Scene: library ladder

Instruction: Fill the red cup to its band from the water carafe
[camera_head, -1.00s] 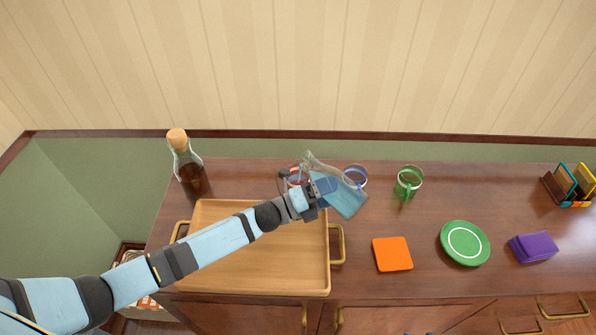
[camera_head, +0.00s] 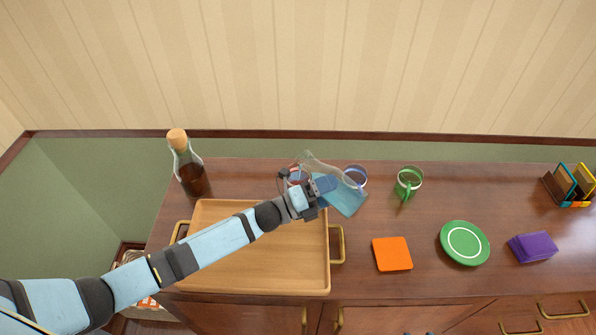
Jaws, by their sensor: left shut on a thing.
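The clear water carafe (camera_head: 345,199) is tilted, with its mouth toward the upper left and blue water in its lower right part. My left gripper (camera_head: 323,187) is shut on the carafe. The red cup (camera_head: 294,171) stands behind the gripper, under or close to the carafe's mouth; only part of its red rim and side shows. Its band and water level are hidden. I cannot tell whether water is running into it. My right gripper is not in view.
A blue-rimmed cup (camera_head: 356,174) stands close behind the carafe, and a green cup (camera_head: 409,181) farther right. A corked bottle (camera_head: 188,172) stands at left, a wooden tray (camera_head: 212,270) in front. An orange coaster (camera_head: 392,254), green plate (camera_head: 464,243) and purple stack (camera_head: 533,246) lie right.

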